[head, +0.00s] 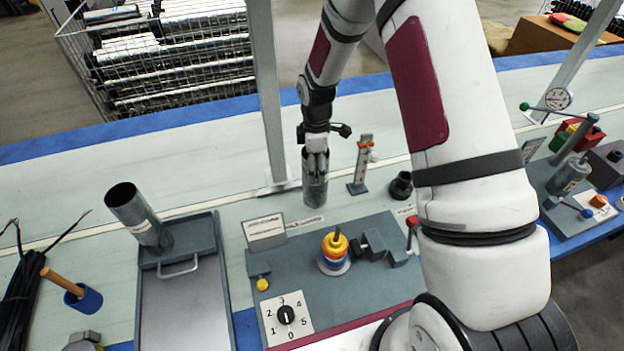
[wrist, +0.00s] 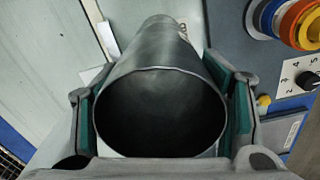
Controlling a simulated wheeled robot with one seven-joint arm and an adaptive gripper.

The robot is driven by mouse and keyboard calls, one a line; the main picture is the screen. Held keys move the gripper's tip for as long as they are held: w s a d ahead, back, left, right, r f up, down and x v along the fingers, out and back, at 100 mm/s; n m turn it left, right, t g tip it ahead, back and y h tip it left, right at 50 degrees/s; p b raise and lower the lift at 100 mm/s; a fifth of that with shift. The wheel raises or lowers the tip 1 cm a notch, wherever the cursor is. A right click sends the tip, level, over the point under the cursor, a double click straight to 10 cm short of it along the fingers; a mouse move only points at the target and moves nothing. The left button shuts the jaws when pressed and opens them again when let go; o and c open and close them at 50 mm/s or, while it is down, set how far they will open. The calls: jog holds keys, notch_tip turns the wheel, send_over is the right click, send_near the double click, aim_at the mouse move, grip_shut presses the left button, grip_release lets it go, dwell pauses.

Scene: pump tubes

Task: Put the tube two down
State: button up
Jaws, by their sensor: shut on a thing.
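A grey metal tube (head: 315,190) is upright in my gripper (head: 316,158), behind the dial panel. In the wrist view the tube's open rim (wrist: 160,70) faces the camera, with the green-padded fingers on both sides of it. My gripper is shut on this tube. I cannot tell whether its lower end touches the bench. Another grey tube (head: 138,215) with a pale label stands tilted at the back of the grey tray (head: 215,290). I cannot read a number on either tube.
The dial panel (head: 365,270) carries coloured rings (head: 334,252) and a lever. A small gauge stand (head: 361,165) and a black cup (head: 401,186) are right of the held tube. A grey post (head: 268,90) rises at its left.

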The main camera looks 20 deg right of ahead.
jog(key=shift+f, duration=2.45)
jog(key=o, duration=1.5)
